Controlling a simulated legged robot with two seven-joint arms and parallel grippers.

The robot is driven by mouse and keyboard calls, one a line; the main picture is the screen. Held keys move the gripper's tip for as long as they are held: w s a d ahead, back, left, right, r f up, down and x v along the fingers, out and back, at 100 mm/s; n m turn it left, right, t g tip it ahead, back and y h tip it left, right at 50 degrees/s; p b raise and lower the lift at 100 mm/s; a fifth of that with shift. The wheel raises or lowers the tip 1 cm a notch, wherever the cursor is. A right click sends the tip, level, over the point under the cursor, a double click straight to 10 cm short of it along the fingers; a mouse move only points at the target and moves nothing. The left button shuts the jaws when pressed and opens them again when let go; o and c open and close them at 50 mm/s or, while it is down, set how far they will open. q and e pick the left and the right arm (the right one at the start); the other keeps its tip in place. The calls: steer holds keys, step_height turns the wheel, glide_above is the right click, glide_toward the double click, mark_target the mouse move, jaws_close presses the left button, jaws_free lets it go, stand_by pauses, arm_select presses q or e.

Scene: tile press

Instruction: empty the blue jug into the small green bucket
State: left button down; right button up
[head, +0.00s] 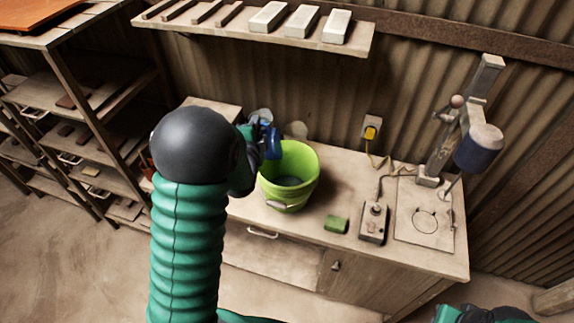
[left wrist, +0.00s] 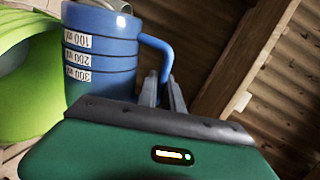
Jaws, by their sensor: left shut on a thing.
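The blue jug (head: 272,146) is by the back left rim of the green bucket (head: 290,195), partly hidden by my left arm. In the left wrist view the jug (left wrist: 103,50) fills the upper left, its white volume labels reading upside down. My left gripper (left wrist: 172,95) is shut on the jug's handle. In the head view the left gripper (head: 258,133) is largely hidden behind my dark arm joint. The bucket also shows at the left edge of the wrist view (left wrist: 30,100). I cannot tell the jug's exact tilt or whether anything is pouring. Only part of my right arm shows at the lower right edge.
The bucket stands on a wooden bench (head: 335,185). Right of it are a green block (head: 336,224), a control box (head: 374,222) and a press (head: 478,145). A wall shelf (head: 340,45) holds pale blocks. A wooden rack (head: 85,100) stands at the left.

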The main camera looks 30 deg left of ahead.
arm_select(q)
steer(key=s+a+f+n+t+h+b, duration=0.1)
steer(key=s+a+f+n+t+b, duration=0.1)
steer(key=s+a+f+n+b, duration=0.4)
steer(key=s+a+f+n+t+h+b, duration=0.1)
steer(key=a+f+n+b, duration=0.65)
steer(key=b, duration=0.25)
steer(key=shift+n, duration=0.35)
steer(key=r+p, duration=0.4)
steer(key=r, duration=0.1)
steer(key=shift+s+d+r, duration=0.1)
steer(key=shift+s+d, duration=0.05)
steer(key=shift+d, duration=0.05)
